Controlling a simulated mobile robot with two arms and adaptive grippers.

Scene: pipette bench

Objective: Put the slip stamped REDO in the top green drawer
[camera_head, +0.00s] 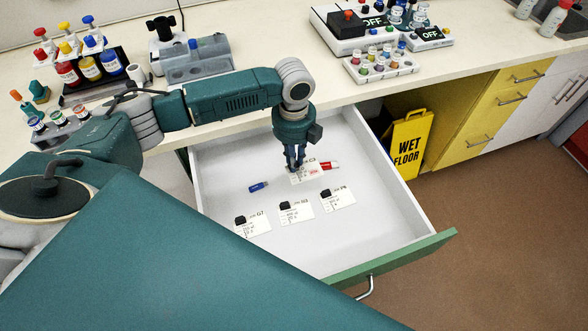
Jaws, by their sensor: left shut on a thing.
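My left gripper (296,166) points down inside the open green-fronted drawer (400,259). It is shut on a white slip (311,174) with reddish marks, too small to read as REDO for certain. The fingers hide part of this slip. I cannot tell whether the slip touches the drawer floor. Three more white slips with black clips lie in front of it: one marked G7 (256,226), a middle one (297,214) and a right one (340,201). My right gripper is not in view.
A blue stick (259,187) and a red-and-white one (330,165) lie in the drawer. Its right side is bare. On the counter stand a bottle rack (84,65), a grey-blue box (195,62) and a vial tray (381,67). A yellow WET FLOOR sign (409,143) stands beyond the drawer.

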